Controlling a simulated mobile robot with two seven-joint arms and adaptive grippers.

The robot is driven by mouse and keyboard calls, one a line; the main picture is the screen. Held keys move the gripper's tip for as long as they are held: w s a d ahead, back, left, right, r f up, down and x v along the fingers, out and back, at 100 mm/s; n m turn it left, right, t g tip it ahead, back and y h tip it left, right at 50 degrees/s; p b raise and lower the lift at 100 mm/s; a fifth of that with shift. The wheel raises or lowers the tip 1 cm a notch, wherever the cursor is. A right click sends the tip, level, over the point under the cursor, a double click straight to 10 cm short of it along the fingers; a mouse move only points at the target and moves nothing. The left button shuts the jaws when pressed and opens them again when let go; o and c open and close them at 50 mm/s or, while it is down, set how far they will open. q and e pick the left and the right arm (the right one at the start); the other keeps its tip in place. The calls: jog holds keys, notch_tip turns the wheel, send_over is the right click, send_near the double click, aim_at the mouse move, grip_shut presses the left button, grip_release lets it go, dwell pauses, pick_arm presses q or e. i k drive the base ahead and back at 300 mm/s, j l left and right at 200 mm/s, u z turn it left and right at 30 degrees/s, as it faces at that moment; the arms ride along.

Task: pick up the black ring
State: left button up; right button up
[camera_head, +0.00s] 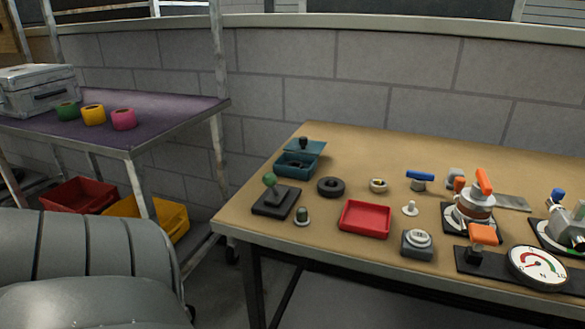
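The black ring (331,187) lies flat on the wooden table (365,148), left of the table's middle. It sits between the teal open box (296,163) and a small pale ring (378,185), apart from both. Its centre hole is visible and nothing covers it. Neither of my grippers shows in the head view.
A red tray (366,219) stands in front of the ring. A green-knobbed lever on a black base (276,195) is at its left.

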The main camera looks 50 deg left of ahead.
aim_at(296, 163)
jog(key=k+l+u, duration=0.15)
jog(key=u, duration=1.35)
